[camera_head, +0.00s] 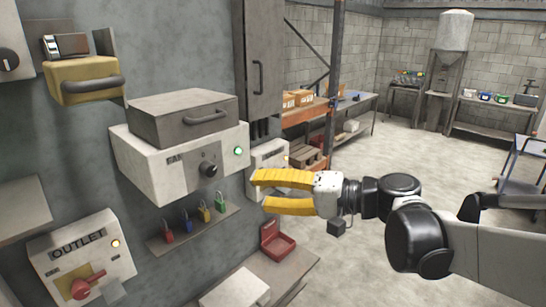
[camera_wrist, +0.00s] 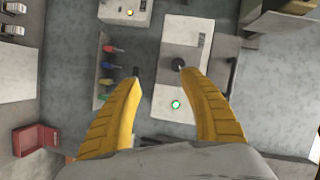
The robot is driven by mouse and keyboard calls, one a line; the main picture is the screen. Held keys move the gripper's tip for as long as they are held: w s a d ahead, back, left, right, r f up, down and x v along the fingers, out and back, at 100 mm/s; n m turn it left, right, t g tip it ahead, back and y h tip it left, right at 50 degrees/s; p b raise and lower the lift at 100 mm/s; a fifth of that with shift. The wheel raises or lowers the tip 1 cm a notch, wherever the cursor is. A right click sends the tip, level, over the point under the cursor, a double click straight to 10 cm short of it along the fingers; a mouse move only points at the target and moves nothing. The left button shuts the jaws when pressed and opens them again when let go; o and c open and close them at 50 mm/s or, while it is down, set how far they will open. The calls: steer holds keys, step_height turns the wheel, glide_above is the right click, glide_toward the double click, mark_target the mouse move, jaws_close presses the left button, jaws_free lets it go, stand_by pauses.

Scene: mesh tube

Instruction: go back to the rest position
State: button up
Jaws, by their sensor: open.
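My gripper (camera_head: 254,193) has two yellow fingers and is open, with nothing between them. In the head view it stands out from the wall, to the right of a white box (camera_head: 135,160) with a black knob (camera_head: 208,169) and a lit green lamp. In the wrist view the open fingertips (camera_wrist: 156,75) show apart, with the knob (camera_wrist: 178,63) near the right fingertip and the green lamp (camera_wrist: 176,104) lower down. I cannot tell how far the fingertips are from the box.
Several coloured padlocks (camera_head: 204,214) hang on a small rail below the box. An OUTLET box (camera_head: 60,245) with a red handle is at lower left. A red tray (camera_head: 277,240) sits on the bench below. The floor (camera_head: 350,240) to the right is open.

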steer(key=s+d+f+h+b, duration=0.1)
steer(key=s+f+h+b, duration=0.15)
steer(key=f, duration=0.45)
steer(key=s+d+f+h+b, duration=0.2)
steer(key=f+b, duration=0.2)
steer(key=f, duration=0.2)
steer(key=s+d+f+t+h+b, duration=0.1)
steer(key=s+d+f+h+b, duration=0.4)
steer(key=f, duration=0.8)
steer(key=s+d+f+h+b, duration=0.5)
steer(key=d+f+b, duration=0.5)
steer(key=d+f, duration=0.3)
steer(key=shift+s+d+t+h, duration=0.35)
steer(key=shift+s+d+t, duration=0.05)
steer(key=shift+s+d, duration=0.25)
